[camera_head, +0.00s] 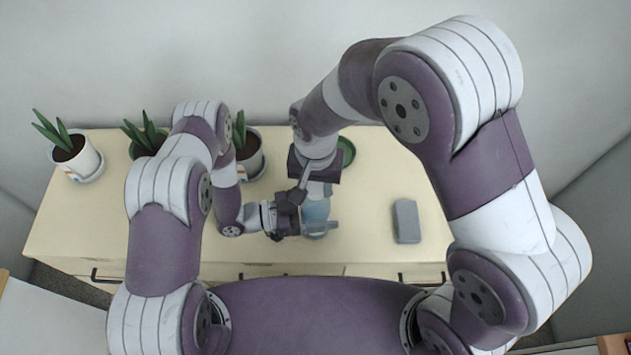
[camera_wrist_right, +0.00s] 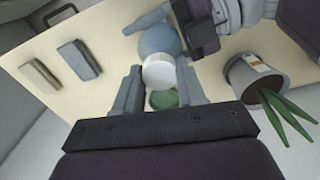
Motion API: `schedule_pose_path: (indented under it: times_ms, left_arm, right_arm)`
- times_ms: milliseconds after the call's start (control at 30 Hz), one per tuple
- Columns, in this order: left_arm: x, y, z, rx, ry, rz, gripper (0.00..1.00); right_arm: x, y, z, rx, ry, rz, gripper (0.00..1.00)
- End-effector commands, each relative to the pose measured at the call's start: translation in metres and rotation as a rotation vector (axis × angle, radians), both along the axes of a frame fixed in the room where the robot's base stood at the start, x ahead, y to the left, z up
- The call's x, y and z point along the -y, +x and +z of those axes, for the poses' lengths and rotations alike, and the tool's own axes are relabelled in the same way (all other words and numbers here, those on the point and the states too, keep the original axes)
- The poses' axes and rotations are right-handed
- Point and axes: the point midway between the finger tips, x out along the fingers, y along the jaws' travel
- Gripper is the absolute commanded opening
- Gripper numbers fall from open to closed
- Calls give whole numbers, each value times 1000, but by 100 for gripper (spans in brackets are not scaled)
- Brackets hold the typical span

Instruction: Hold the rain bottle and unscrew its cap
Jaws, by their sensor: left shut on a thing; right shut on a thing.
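The rain bottle (camera_head: 316,211) is pale blue and stands near the middle front of the table, partly hidden by my arms. It also shows in the right wrist view (camera_wrist_right: 160,40), behind its white cap (camera_wrist_right: 158,72). My left gripper (camera_head: 320,226) reaches in from the left and is shut around the bottle's body. My right gripper (camera_wrist_right: 160,78) comes down from above, its fingers on either side of the cap and shut on it. In the head view the cap is hidden by my right gripper. I cannot tell whether the cap is still threaded on.
A grey block (camera_head: 406,221) lies to the right on the cream table (camera_head: 375,190). A beige block (camera_wrist_right: 40,76) lies beyond it in the right wrist view. Potted plants stand at the back left, one (camera_head: 251,155) close behind my left arm. A green dish (camera_head: 346,152) is behind the bottle.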

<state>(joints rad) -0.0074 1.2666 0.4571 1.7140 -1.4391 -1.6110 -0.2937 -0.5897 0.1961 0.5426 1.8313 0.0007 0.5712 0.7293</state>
Motion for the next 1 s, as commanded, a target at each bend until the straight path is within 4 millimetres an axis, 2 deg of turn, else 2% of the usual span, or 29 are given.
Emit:
schedule_pose_path:
  times_ms: [600, 733, 767, 900, 1000]
  left_arm:
    - [0, 0, -1, 0, 1, 0, 0]
    - [0, 0, -1, 0, 1, 0, 0]
    - [0, 0, -1, 0, 1, 0, 0]
    - [0, 0, 0, 0, 1, 0, 0]
    - [0, 0, 0, 0, 1, 0, 0]
  right_arm:
    - [0, 0, 2, 0, -1, 2566, 3]
    - [0, 0, 2, 1, -1, 3071, 3]
    - [0, 0, 2, -1, 1, -3114, 3]
    - [0, 0, 2, -1, 1, -2790, 3]
    - [0, 0, 2, -1, 0, -2692, 3]
